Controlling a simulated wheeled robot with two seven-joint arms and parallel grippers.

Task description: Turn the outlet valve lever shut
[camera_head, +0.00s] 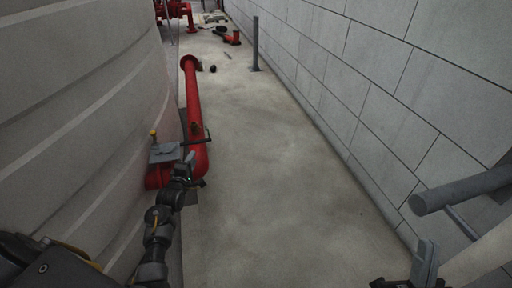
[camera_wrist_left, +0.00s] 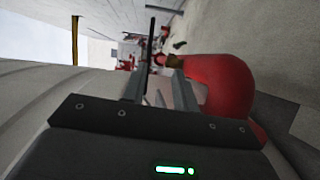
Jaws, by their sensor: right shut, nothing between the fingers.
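The red outlet pipe (camera_head: 194,105) runs along the floor beside the tank and bends at its near end; its red bend also shows in the left wrist view (camera_wrist_left: 220,85). The dark thin valve lever (camera_head: 194,142) crosses the pipe, near a small brass-coloured part (camera_head: 196,128). In the left wrist view the lever (camera_wrist_left: 152,45) stands as a dark bar by the fingertips. My left gripper (camera_wrist_left: 162,72) is open, its fingers apart; I cannot tell whether either touches the lever. It also shows in the head view (camera_head: 196,168). My right gripper (camera_head: 425,262) is shut and empty at bottom right, far from the lever.
The pale ribbed tank wall (camera_head: 80,90) rises close on the left. A grey block wall (camera_head: 350,80) bounds the right, with a grey pipe (camera_head: 465,188) jutting out. A grey post (camera_head: 255,45) stands farther off. The concrete floor (camera_head: 275,160) between is clear.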

